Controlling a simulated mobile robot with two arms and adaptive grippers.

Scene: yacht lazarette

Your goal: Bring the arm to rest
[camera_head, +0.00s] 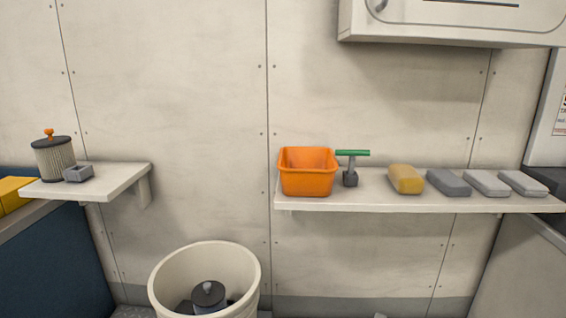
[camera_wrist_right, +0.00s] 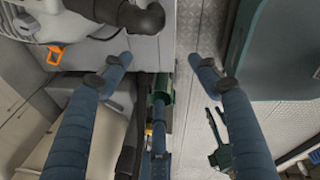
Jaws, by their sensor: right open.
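My right gripper (camera_wrist_right: 160,72) shows in the right wrist view with its two blue fingers spread wide apart. It is open and nothing is between the fingertips. It hangs above a floor area with metal tread plate and grey panels. Neither gripper shows in the head view, and my left gripper is in neither view.
The right shelf (camera_head: 330,203) holds an orange bin (camera_head: 308,172), a green-handled tool (camera_head: 351,166), a yellow sponge (camera_head: 406,179) and several grey blocks (camera_head: 448,182). A cream bucket (camera_head: 165,283) stands below.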

